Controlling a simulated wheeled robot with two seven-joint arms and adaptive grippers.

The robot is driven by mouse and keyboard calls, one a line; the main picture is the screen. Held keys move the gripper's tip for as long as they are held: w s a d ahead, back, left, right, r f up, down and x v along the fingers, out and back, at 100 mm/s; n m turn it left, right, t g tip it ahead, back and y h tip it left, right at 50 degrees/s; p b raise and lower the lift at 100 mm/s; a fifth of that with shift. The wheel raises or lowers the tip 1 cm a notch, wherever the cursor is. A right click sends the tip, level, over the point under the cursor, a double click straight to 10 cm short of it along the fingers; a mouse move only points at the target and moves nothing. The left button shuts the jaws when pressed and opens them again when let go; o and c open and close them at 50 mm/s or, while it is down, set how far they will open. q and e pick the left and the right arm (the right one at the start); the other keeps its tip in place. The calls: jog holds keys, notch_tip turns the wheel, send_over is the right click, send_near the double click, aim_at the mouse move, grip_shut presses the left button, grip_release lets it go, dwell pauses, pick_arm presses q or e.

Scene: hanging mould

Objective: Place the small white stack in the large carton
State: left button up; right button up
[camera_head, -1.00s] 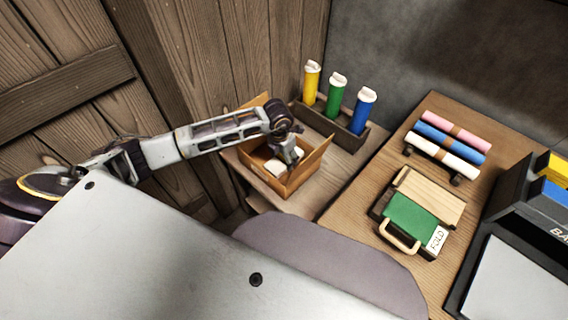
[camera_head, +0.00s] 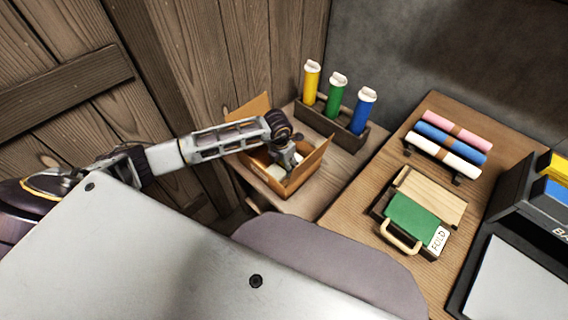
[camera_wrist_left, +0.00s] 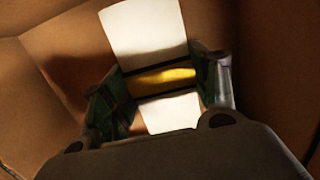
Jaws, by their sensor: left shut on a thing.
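The large carton (camera_head: 292,183) stands open on the wooden surface at the back, its flaps raised. My left gripper (camera_head: 286,158) reaches down into it. In the left wrist view, the small white stack (camera_wrist_left: 146,28) has a yellow band around its middle. My left gripper (camera_wrist_left: 160,85) is shut on it, with green finger pads on both sides of the band. Brown carton walls surround the stack there. In the head view the arm and carton wall mostly hide the stack. I cannot tell whether it touches the carton floor. My right gripper is not in view.
A wooden rack (camera_head: 345,135) with yellow, green and blue cylinders stands just behind the carton. On the right table are a holder with pink, blue and white rolls (camera_head: 450,146), a green folding board (camera_head: 411,216) and a dark bin (camera_head: 535,215).

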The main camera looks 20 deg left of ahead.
aim_at(281, 167)
pick_arm(q)
jog(key=shift+f, duration=0.1)
jog(key=o, duration=1.1)
jog(key=shift+o, duration=0.2)
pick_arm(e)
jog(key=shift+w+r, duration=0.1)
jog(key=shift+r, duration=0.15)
pick_arm(q)
notch_tip(281, 167, up, 12)
jog(key=s+p, duration=0.1)
jog(key=shift+s+a, duration=0.2)
jog(key=shift+a, duration=0.05)
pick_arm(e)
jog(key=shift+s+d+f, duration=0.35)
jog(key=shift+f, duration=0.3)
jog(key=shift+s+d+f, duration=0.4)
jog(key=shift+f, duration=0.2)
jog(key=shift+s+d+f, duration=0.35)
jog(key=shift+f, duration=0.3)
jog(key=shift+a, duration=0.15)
